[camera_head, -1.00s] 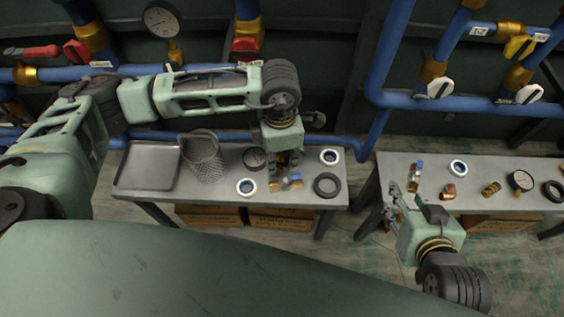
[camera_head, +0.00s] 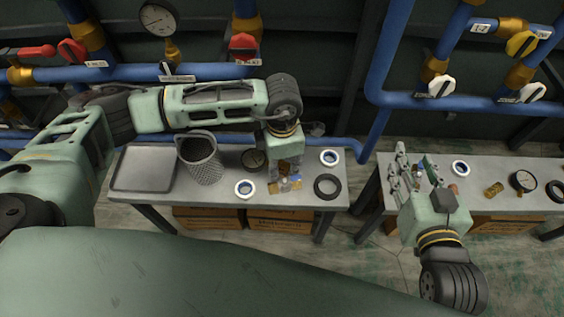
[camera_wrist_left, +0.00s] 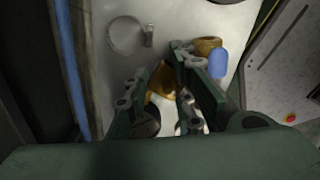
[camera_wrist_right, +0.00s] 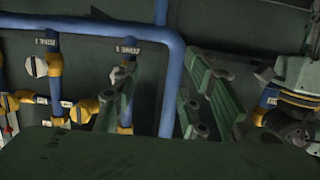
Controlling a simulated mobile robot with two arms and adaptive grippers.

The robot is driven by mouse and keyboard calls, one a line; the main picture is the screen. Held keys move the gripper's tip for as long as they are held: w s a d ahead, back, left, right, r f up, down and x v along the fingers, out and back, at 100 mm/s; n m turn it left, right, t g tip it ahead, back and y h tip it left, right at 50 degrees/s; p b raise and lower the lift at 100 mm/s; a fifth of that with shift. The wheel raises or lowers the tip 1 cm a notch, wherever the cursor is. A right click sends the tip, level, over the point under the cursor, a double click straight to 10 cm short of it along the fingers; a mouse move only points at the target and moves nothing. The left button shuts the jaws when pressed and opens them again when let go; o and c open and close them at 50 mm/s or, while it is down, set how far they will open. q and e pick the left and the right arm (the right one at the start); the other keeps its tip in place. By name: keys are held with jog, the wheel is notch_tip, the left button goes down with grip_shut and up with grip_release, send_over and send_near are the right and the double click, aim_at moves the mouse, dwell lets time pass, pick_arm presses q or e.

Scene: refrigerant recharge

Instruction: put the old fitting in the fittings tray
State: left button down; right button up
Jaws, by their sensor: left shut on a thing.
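My left gripper (camera_head: 284,178) points down at the left table and is shut on a brass fitting (camera_wrist_left: 160,84), which shows between its fingers in the left wrist view. A brass piece (camera_wrist_left: 208,46) with a blue cap (camera_wrist_left: 218,63) lies beside the fingers. The fingers hide part of this group, and I cannot tell whether the held fitting touches the table. A flat grey tray (camera_head: 146,169) lies empty at the left end of the same table. My right gripper (camera_head: 416,168) is open and empty over the front of the right table; its fingers stand apart in the right wrist view (camera_wrist_right: 158,95).
A dark mesh basket (camera_head: 203,163) stands between the tray and my left gripper. Blue pipes run behind.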

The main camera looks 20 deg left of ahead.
pick_arm(q)
jog(key=c, duration=1.8)
grip_release()
jog(key=shift+f, duration=0.1)
jog(key=shift+o, duration=0.2)
